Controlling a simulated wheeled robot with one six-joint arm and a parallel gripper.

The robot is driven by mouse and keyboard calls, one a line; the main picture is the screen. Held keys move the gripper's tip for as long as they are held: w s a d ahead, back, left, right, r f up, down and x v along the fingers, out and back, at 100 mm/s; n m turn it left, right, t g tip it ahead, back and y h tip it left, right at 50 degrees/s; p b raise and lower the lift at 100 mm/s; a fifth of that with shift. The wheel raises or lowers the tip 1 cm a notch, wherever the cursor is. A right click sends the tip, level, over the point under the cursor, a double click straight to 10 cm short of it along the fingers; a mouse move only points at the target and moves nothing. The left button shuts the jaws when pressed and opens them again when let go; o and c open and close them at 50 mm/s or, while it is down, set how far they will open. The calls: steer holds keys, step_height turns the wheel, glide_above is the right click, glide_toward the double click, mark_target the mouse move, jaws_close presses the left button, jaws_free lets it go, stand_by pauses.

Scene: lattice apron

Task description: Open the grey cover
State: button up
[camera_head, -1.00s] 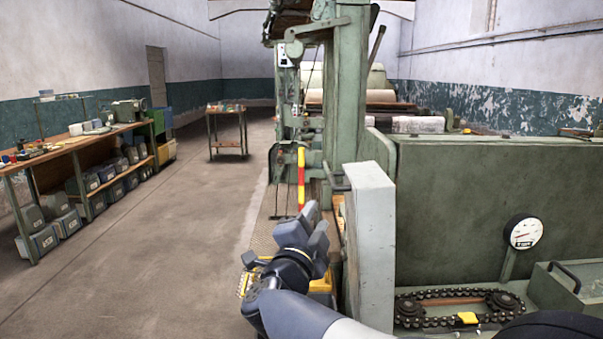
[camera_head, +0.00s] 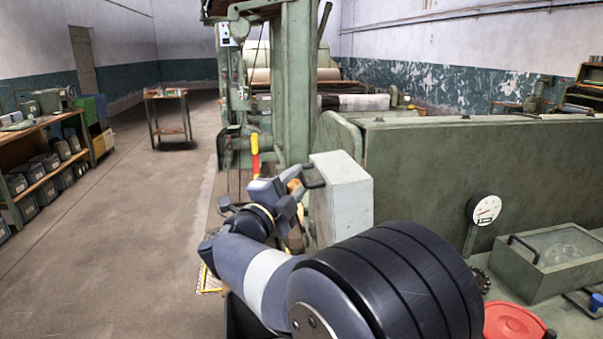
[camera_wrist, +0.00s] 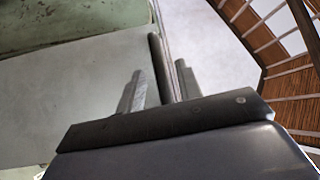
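The grey cover (camera_head: 345,200) is a pale upright box-like panel at the end of the green machine, right of my gripper. A dark bar handle (camera_head: 315,171) sits on its left side near the top. My gripper (camera_head: 298,184) is at this handle. In the wrist view the cover (camera_wrist: 80,85) fills the left side, and the handle (camera_wrist: 159,62) runs along its edge. My gripper's fingers (camera_wrist: 161,85) stand apart with the handle between them; a gap shows on the left. Whether the right finger touches it is unclear. The cover's hinge is hidden.
The green machine body (camera_head: 440,180) with a gauge (camera_head: 484,209) stands right of the cover. A lidded tray (camera_head: 550,255) and a red round object (camera_head: 515,322) are at lower right. The floor (camera_head: 120,230) on the left is clear up to the workbench (camera_head: 40,150).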

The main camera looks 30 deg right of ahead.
steer(key=shift+x, duration=1.4)
steer(key=shift+c, duration=0.2)
jaws_close()
